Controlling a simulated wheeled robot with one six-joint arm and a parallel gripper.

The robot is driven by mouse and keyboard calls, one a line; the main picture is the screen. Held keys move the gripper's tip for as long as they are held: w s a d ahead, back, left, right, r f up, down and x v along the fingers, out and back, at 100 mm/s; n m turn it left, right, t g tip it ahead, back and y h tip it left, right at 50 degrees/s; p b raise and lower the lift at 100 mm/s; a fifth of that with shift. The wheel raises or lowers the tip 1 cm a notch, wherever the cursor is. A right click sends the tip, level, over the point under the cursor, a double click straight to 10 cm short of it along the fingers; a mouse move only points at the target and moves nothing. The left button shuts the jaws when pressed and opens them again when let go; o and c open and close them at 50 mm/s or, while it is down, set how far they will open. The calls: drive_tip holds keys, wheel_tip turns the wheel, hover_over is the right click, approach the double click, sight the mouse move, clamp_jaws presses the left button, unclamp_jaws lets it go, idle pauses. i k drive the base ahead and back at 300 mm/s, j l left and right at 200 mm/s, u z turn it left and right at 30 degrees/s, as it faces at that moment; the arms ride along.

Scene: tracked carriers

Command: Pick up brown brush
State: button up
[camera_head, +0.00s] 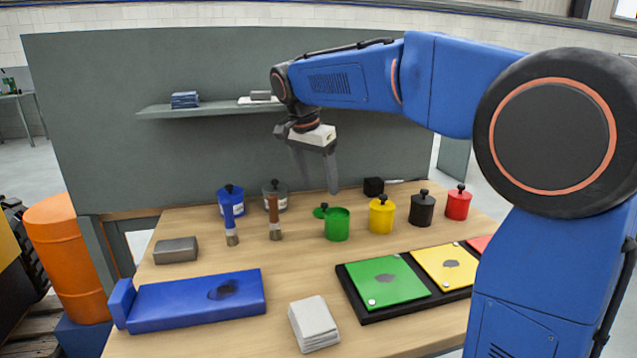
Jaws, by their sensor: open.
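The brown brush (274,217) stands near the back of the wooden table, handle up and bristles down. It is in front of a grey lidded pot (281,196) and looks close to it; I cannot tell if they touch. A blue brush (228,217) stands to its left in front of a blue pot (238,198). My gripper (318,188) hangs from the blue arm above the back of the table, fingers pointing down. It is open and empty, up and to the right of the brown brush.
Green (337,224), yellow (381,216), black (422,209) and red (458,203) pots stand to the right. A grey block (176,250), a blue stand (190,301), white cloths (313,325) and a black tray (372,315) lie in front. A shelf (215,108) juts from the grey back panel.

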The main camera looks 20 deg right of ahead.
sight(275, 231)
drive_tip(key=k, duration=1)
